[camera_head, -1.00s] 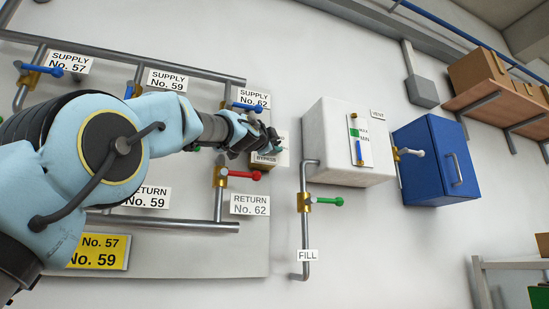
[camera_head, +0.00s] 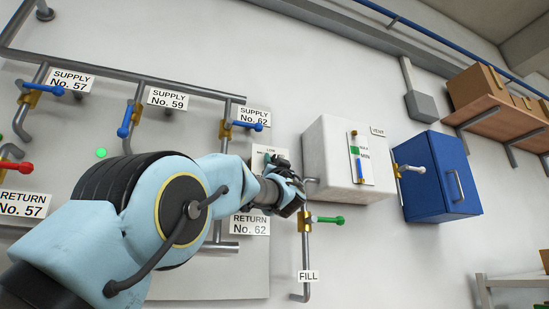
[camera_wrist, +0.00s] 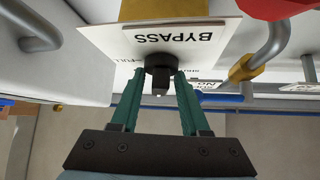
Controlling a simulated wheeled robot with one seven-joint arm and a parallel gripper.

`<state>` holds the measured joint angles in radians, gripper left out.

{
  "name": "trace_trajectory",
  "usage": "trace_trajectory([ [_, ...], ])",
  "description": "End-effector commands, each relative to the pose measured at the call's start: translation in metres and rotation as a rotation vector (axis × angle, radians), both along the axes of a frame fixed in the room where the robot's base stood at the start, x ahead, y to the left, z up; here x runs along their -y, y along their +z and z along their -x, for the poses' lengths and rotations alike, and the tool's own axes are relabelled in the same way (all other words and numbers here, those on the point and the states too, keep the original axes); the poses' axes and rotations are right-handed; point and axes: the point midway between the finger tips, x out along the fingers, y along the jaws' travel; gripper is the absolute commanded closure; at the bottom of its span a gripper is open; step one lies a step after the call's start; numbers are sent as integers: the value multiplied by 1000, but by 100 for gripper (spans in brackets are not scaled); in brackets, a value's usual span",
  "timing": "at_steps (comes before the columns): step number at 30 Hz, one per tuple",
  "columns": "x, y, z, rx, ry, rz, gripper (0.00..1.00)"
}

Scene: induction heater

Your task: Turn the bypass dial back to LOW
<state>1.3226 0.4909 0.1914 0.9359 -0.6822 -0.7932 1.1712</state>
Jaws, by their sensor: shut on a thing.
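The bypass dial (camera_wrist: 160,66) is a dark round knob with a narrow grip, on a white plate (camera_wrist: 205,36) lettered BYPASS in the wrist view. My gripper (camera_wrist: 161,75) has its two teal fingers on either side of the dial and is shut on it. In the head view my gripper (camera_head: 290,190) is in front of the wall, just left of the white tank. A corner of the bypass plate (camera_head: 261,153) shows there above my wrist, with small lettering; my arm hides the dial. I cannot read the dial's setting.
The white tank (camera_head: 330,145) and the blue wall cabinet (camera_head: 425,170) are right of my gripper. A green-handled fill valve (camera_head: 325,220) is just below right. Blue-handled supply valve No. 62 (camera_head: 245,124) is above left. Return sign No. 62 (camera_head: 250,226) is below.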

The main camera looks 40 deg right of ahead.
Motion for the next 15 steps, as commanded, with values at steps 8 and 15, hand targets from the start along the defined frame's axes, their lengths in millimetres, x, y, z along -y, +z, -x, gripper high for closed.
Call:
trace_trajectory([
  [8, 2, 0, -1, -57, 1, 138, 100],
  [15, 1, -1, -1, -79, -1, 193, 100],
])
